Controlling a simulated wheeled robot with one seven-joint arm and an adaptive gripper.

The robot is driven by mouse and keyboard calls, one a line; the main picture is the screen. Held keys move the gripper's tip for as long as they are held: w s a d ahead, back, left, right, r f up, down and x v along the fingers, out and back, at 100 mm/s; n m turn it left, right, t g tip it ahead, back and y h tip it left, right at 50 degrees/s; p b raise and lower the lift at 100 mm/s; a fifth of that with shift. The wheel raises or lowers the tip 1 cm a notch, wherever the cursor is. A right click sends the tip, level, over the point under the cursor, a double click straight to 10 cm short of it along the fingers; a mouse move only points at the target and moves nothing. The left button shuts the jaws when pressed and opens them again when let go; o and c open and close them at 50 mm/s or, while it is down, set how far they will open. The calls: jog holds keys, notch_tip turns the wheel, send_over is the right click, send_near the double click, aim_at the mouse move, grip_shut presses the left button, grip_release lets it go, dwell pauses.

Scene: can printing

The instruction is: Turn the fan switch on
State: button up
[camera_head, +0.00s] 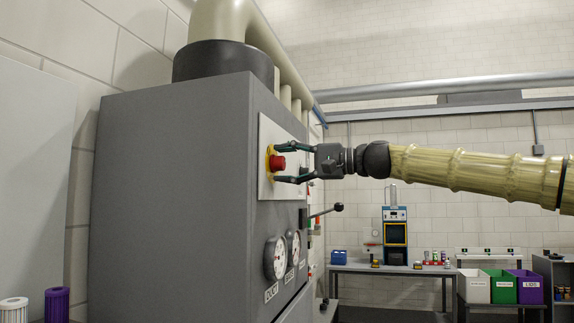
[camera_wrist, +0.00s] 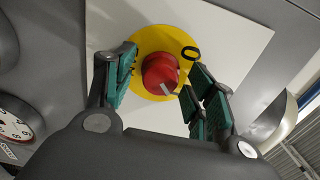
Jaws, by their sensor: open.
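The fan switch is a red knob (camera_head: 277,162) on a yellow round plate (camera_head: 269,150), mounted on a pale panel (camera_head: 264,128) on the side of a grey cabinet. In the wrist view the red knob (camera_wrist: 161,75) has a light mark on its lower right, and a black "0" shows on the yellow plate (camera_wrist: 150,38). My gripper (camera_head: 279,163) is open and faces the panel, with one finger above and one below the knob. In the wrist view my gripper's fingers (camera_wrist: 157,84) stand on both sides of the knob, with a gap to it on the left; contact on the right is unclear.
The grey cabinet (camera_head: 165,190) fills the left. Dial gauges (camera_head: 275,257) and a black-knobbed lever (camera_head: 338,207) stick out below the panel. A workbench (camera_head: 390,268) and several coloured bins (camera_head: 503,286) stand at the back right. My arm comes in from the right through free air.

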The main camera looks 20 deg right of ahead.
jog(key=v, duration=1.2)
dwell(0.4)
